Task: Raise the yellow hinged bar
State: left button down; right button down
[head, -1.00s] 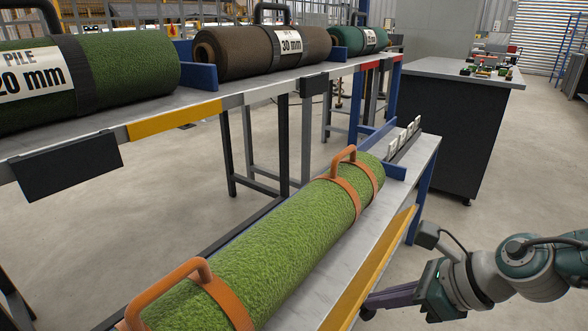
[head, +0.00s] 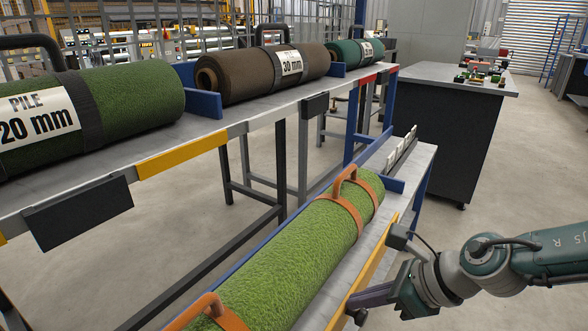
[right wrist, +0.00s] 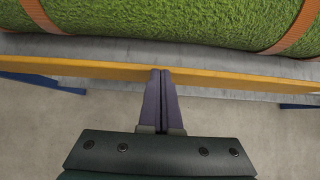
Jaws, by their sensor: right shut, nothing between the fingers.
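The yellow hinged bar (head: 373,268) runs along the near long edge of the low table that carries a green turf roll. It also crosses the right wrist view (right wrist: 90,70) from side to side. My right gripper (head: 352,303) is at the bar's outer side in the head view. Nothing is between the fingers. My left gripper is not in view.
The green turf roll (head: 300,260) with orange straps and handles lies just behind the bar. A higher rack (head: 190,160) with several rolls stands at the left. A dark counter (head: 440,130) stands at the back right. Floor at the right is open.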

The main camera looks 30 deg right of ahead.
jog(key=shift+w+a+r, duration=0.1)
jog(key=shift+w, duration=0.1)
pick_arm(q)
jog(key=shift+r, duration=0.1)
pick_arm(e)
jog(key=shift+w, duration=0.1)
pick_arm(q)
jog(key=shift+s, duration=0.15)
pick_arm(e)
jog(key=shift+w, duration=0.1)
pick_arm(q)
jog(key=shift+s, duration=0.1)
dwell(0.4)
